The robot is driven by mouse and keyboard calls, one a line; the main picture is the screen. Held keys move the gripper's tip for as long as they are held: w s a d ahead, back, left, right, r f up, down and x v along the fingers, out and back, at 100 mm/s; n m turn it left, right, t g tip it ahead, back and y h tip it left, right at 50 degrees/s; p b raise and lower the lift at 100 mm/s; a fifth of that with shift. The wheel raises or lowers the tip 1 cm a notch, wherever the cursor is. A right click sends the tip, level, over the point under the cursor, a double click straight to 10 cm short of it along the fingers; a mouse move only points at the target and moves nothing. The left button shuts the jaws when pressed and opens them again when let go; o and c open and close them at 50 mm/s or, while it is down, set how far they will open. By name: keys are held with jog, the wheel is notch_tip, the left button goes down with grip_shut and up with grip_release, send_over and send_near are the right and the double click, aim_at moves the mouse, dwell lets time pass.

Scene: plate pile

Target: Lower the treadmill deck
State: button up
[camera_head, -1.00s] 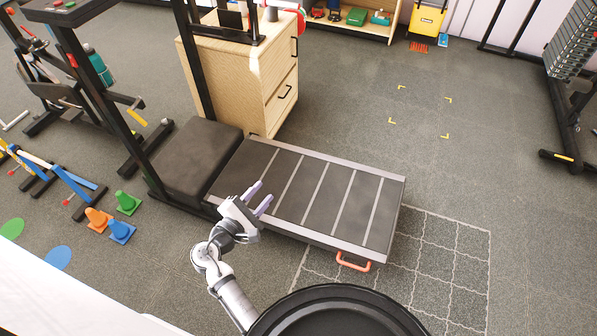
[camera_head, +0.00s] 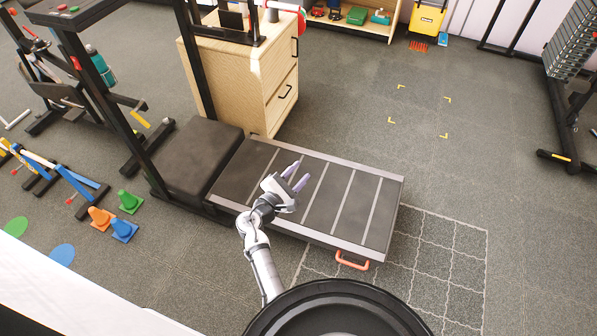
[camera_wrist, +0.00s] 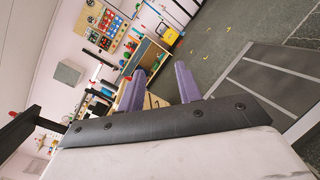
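The treadmill deck (camera_head: 346,204) is a dark slab with light cross stripes and grey side rails. It lies flat and low over the floor in the head view, and part of it shows at the right of the wrist view (camera_wrist: 270,82). An orange handle (camera_head: 352,261) sticks out from its near side at the right end. My gripper (camera_head: 296,176) is in front of the deck's left part in the head view, left of and apart from the handle. Its two purple fingers (camera_wrist: 160,88) are spread with nothing between them. The handle does not show in the wrist view.
The treadmill's black uprights (camera_head: 100,88) and motor cover (camera_head: 198,156) stand left of the deck. A wooden cabinet (camera_head: 225,75) stands behind it. Small cones (camera_head: 124,230) are on the floor at left. Floor right of the deck is open.

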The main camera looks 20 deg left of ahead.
jog(key=shift+w, duration=0.2)
grip_shut()
dwell(1.3)
grip_release()
